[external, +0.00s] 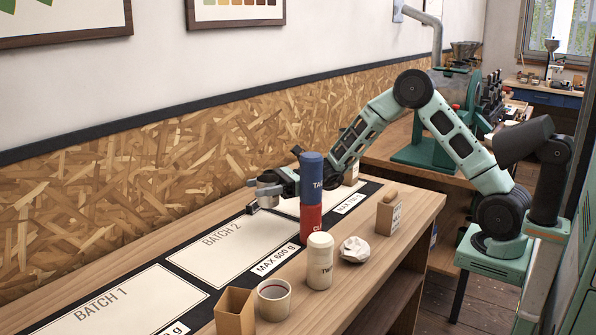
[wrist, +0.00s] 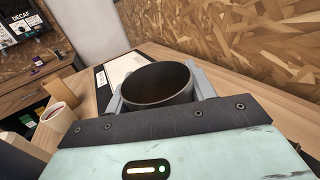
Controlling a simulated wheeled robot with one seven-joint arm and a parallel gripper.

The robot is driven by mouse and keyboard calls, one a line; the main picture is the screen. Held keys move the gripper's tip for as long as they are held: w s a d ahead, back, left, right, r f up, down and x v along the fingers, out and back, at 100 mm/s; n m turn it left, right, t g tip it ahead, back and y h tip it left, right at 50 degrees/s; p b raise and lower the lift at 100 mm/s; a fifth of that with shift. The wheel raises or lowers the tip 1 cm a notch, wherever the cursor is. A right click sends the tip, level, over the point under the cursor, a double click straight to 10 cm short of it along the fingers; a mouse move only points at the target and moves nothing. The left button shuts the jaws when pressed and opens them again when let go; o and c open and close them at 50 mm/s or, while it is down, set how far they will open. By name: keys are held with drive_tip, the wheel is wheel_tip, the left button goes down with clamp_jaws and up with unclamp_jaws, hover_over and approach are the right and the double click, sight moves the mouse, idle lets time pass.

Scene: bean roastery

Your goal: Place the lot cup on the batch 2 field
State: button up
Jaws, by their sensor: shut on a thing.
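A grey metal cup with a dark inside (external: 269,189), which I take to be the lot cup, is between the fingers of my gripper (external: 266,198). In the wrist view the cup (wrist: 158,84) is upright or nearly so, with my gripper's fingers (wrist: 160,95) shut on both sides of it. The batch 2 field (external: 215,255) is a cream, dark-bordered rectangle on the bench. In the external view the cup is at that field's far right end; I cannot tell its exact height above the bench.
A blue and red canister stack (external: 312,195) stands close to the right of my gripper. In front are a white jar (external: 320,265), crumpled paper (external: 354,249), a red-rimmed cup (external: 274,301), a wooden box (external: 235,314) and a small box (external: 388,216). The batch 1 field (external: 120,305) is bare.

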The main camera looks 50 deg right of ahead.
wheel_tip(320, 180, down, 9)
drive_tip(key=shift+f, duration=0.1)
idle(0.4)
drive_tip(key=o, duration=1.1)
drive_tip(key=shift+f, duration=0.1)
drive_tip(key=shift+r, duration=0.25)
drive_tip(key=v, duration=1.2)
drive_tip(key=shift+b, duration=0.4)
